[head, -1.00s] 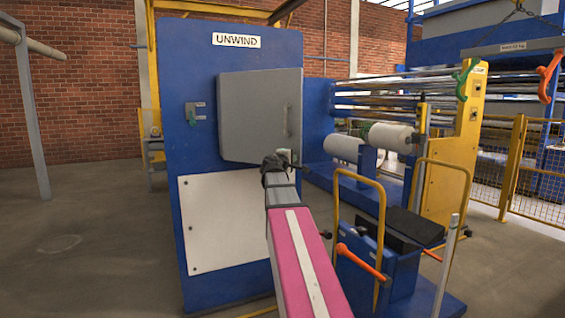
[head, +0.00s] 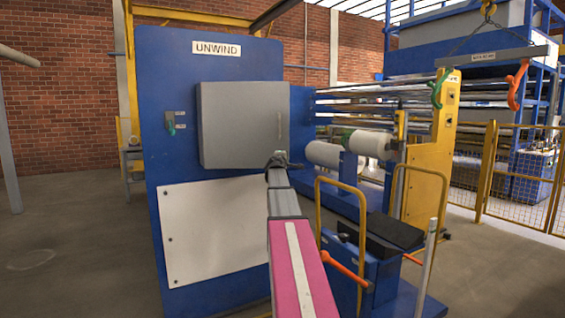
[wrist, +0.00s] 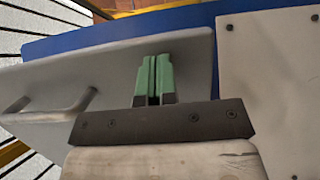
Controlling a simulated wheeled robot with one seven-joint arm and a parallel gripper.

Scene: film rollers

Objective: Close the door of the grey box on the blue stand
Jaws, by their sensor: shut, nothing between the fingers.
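The grey box (head: 240,125) is on the tall blue stand (head: 180,70) marked UNWIND. Its grey door faces me, with an upright handle (head: 280,127) near the right edge. The door looks close to flush in the head view, but I cannot tell whether it is fully closed. My gripper (head: 278,158) is at the door's lower right corner. In the wrist view its green fingers (wrist: 156,62) are shut together and empty, over the grey door (wrist: 110,65), with the handle (wrist: 50,105) to the left. Whether the fingertips touch the door is unclear.
A white panel (head: 215,230) is below the box, and a green switch handle (head: 171,127) is to its left. A blue cart (head: 360,265) with yellow hoops and an orange lever stands close to my arm's right. White rollers (head: 322,153) are behind it. Open floor lies left.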

